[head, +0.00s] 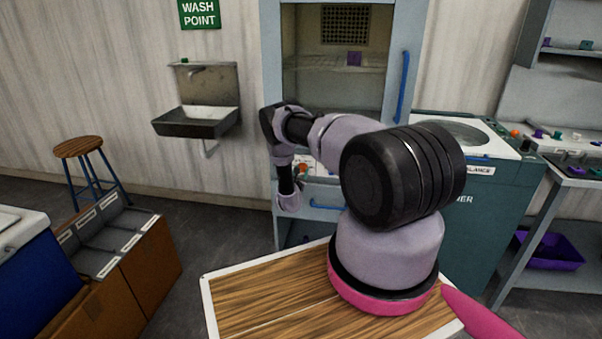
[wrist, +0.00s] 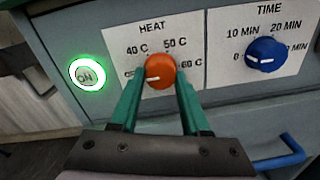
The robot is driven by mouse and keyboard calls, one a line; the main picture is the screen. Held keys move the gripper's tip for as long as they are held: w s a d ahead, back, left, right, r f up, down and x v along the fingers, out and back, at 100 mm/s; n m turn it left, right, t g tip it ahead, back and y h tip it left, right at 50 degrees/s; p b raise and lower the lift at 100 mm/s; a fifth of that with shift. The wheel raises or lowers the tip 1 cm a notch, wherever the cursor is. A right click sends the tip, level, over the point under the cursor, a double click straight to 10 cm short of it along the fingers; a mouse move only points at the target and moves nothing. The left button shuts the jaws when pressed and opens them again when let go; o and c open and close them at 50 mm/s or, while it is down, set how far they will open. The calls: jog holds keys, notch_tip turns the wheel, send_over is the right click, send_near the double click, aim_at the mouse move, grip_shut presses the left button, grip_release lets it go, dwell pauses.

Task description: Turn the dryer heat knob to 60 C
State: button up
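The orange heat knob (wrist: 160,71) is in the wrist view, on a white panel marked HEAT. Its white pointer line points left and slightly down, towards a partly hidden label that looks like OFF. The 40 C and 50 C marks are above it, and 60 C is to its right. My gripper (wrist: 160,76) has a green finger on each side of the knob, with no clear gap, so it looks shut on it. In the head view my arm reaches to the dryer cabinet (head: 402,75), and my gripper is hidden behind the arm.
A lit green ON button (wrist: 87,74) is left of the knob. The blue time knob (wrist: 266,54) is to its right, pointing near 0. A blue handle (wrist: 281,154) juts out below right. A sink (head: 197,121) and stool (head: 88,165) stand left.

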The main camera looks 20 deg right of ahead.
jog(key=shift+m, duration=0.3)
grip_shut()
jog(key=m, duration=1.8)
jog(key=r+m+y, duration=0.1)
jog(key=m, duration=0.7)
jog(key=shift+s+m, duration=0.1)
jog(key=shift+m, duration=0.3)
jog(key=m, duration=0.4)
jog(key=shift+d, duration=0.15)
jog(key=shift+s+f+m+t, duration=0.1)
jog(key=shift+m+t, duration=0.2)
jog(key=shift+m, duration=1.5)
